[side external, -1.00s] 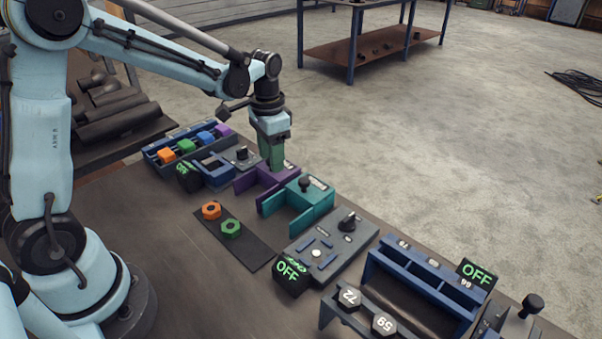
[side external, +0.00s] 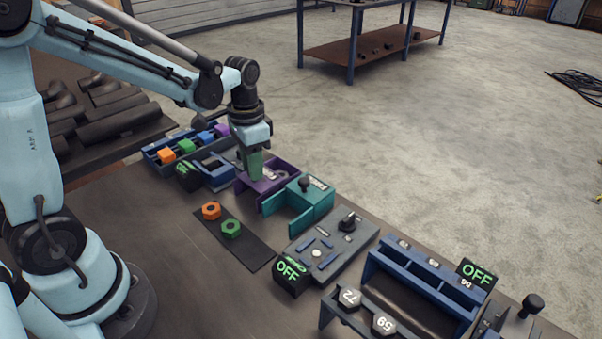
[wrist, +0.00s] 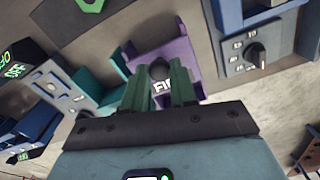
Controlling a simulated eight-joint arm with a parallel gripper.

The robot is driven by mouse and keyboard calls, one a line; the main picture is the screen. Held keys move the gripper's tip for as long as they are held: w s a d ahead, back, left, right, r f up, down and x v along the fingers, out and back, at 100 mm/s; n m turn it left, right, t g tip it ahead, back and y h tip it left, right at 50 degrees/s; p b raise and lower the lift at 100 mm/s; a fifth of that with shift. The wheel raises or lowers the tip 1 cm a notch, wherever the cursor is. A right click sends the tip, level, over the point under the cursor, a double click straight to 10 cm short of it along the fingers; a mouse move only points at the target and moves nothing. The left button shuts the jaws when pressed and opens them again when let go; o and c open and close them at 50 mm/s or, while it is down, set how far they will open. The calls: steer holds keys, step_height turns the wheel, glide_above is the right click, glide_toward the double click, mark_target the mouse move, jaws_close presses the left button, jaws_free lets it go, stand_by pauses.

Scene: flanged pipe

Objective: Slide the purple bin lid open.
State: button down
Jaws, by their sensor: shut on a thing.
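The purple bin (side external: 267,187) stands on the workbench beside the teal bin. In the side external view its far part is uncovered, and a pale grey thing (side external: 275,174) shows inside. In the wrist view the purple lid (wrist: 170,50) carries a black knob (wrist: 158,68) and white lettering, partly hidden by my fingers. My gripper (side external: 256,177) is over the near part of the bin. Its green fingers (wrist: 157,88) are shut on the knob, one on each side. In the side external view my gripper hides the knob and much of the lid.
The teal bin (side external: 296,211) with its black knob (side external: 305,183) stands close on the right. A blue rack with coloured blocks (side external: 186,146) is on the left. Orange (side external: 211,211) and green nuts (side external: 231,228) lie on a dark mat in front, with bare bench around.

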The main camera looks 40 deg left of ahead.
steer(key=shift+s, duration=0.5)
steer(key=c, duration=0.9)
jaws_free()
step_height(320, 180, up, 12)
steer(key=s+d, duration=0.2)
steer(key=s, duration=1.3)
steer(key=shift+s+d, duration=0.15)
steer(key=shift+s, duration=0.25)
